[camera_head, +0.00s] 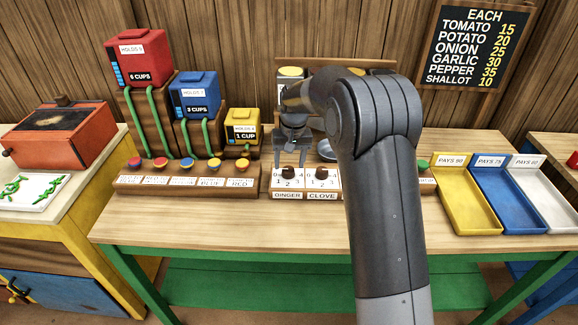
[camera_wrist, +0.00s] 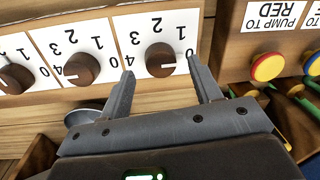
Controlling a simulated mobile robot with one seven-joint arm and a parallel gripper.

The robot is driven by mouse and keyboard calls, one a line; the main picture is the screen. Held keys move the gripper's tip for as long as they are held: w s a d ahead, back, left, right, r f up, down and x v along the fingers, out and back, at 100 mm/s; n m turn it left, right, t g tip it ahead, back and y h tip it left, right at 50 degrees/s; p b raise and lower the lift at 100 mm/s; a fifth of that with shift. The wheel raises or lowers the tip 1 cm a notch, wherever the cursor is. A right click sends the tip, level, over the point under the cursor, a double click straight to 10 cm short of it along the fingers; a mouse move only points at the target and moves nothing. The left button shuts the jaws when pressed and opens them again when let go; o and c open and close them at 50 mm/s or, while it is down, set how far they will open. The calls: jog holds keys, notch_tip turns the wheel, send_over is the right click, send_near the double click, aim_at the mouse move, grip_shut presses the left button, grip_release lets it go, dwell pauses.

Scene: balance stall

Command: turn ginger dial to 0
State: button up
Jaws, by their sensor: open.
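The ginger dial (camera_head: 288,173) is a round brown knob on a white plate numbered 0 to 4, above the GINGER label. In the wrist view the dial (camera_wrist: 160,59) appears upside down, with a white mark on its right side, toward the 0. The right finger partly covers that 0. My gripper (camera_head: 290,164) is open and points down at the dial. In the wrist view the two fingertips of my gripper (camera_wrist: 160,68) stand on either side of the dial, with visible gaps. I cannot tell how far the tips reach down along it.
The clove dial (camera_head: 321,173) sits close on the right; it also shows in the wrist view (camera_wrist: 81,69). A wooden block with coloured buttons (camera_head: 187,182) is on the left. My arm hides the dials further right. The table front (camera_head: 230,226) is clear.

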aim_at(292, 169)
notch_tip(292, 169, up, 8)
jog(key=shift+d+r, duration=0.25)
jog(key=shift+d, duration=0.1)
jog(key=shift+w, duration=0.1)
jog(key=s+d+r+m+t, duration=0.1)
jog(key=s+d+r+t, duration=0.1)
jog(key=s+d+r, duration=0.55)
jog(key=s+d+r+t, duration=0.1)
jog(key=s+d+r, duration=0.25)
jog(key=s, duration=0.65)
jog(key=s+d+f+t, duration=0.1)
jog(key=s+d, duration=0.1)
jog(key=s, duration=0.8)
jog(key=s+d+f+m+t+h, duration=0.1)
jog(key=s+d+f, duration=0.1)
jog(key=s, duration=0.8)
jog(key=shift+d+t, duration=0.4)
jog(key=shift+d, duration=0.3)
